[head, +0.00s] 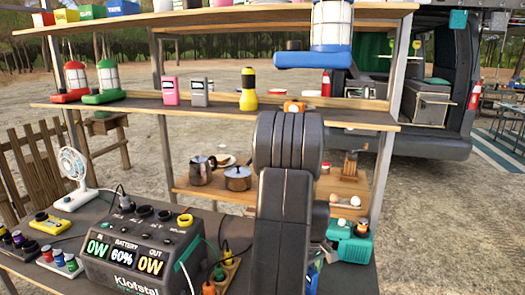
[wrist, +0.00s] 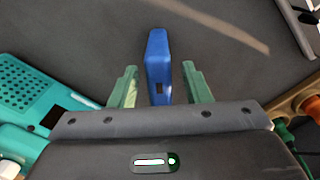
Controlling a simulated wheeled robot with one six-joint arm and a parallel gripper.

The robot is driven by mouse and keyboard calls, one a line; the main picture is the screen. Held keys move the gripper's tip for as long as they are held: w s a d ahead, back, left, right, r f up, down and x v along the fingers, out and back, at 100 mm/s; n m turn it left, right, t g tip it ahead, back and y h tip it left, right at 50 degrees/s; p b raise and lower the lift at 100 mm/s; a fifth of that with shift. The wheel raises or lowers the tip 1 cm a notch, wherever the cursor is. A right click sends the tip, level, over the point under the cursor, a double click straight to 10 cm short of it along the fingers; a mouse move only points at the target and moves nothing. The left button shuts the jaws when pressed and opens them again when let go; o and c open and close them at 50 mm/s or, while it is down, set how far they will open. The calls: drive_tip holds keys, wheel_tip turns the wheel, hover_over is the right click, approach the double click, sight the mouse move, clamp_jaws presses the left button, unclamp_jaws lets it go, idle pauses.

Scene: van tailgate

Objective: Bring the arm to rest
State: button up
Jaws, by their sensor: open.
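My gripper (wrist: 159,68) is open, with its two green fingers apart in the wrist view. A slim blue block-like thing (wrist: 157,60) with a small dark mark stands between the fingers, with gaps visible on both sides. The dark grey surface (wrist: 95,35) lies beyond it.
A power station (head: 140,255) stands left of my arm on the counter, and a teal device (head: 353,246) stands right. Orange and green plugs (head: 208,287) lie close by.

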drive_tip(key=shift+r, duration=0.3)
drive_tip(key=shift+f, duration=0.15)
